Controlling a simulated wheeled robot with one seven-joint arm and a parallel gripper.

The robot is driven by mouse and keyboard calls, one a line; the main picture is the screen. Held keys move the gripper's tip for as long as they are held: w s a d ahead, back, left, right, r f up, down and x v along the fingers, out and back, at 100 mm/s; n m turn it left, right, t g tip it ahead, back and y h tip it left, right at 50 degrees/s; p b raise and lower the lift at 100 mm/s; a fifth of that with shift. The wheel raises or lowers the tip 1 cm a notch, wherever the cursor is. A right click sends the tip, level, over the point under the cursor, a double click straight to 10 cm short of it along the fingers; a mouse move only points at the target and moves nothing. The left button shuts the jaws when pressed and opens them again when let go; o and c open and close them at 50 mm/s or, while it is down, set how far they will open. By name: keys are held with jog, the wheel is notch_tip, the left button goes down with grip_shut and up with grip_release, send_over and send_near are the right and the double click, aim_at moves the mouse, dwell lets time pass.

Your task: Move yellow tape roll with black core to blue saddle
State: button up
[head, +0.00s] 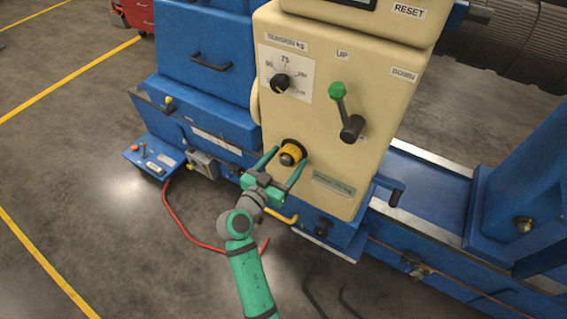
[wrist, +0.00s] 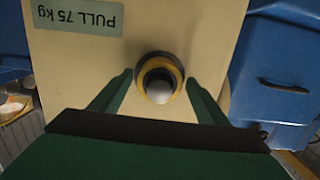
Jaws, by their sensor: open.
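The yellow tape roll with black core (head: 292,150) is on the front of the cream cabinet, around a rounded peg. It also shows in the wrist view (wrist: 160,66), with the grey peg end in its middle. My green gripper (head: 281,163) is open, its two fingers on either side of the roll. In the wrist view the fingers (wrist: 160,84) are apart, with a gap between each finger and the roll. I cannot tell which blue part is the blue saddle.
A blue machine bed (head: 420,170) runs to the right. A red hose (head: 185,225) lies on the floor at left. Open floor (head: 110,240) lies at lower left.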

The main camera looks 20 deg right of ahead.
jog(key=c, duration=0.9)
jog(key=shift+r, duration=0.15)
jog(key=shift+v, duration=4.35)
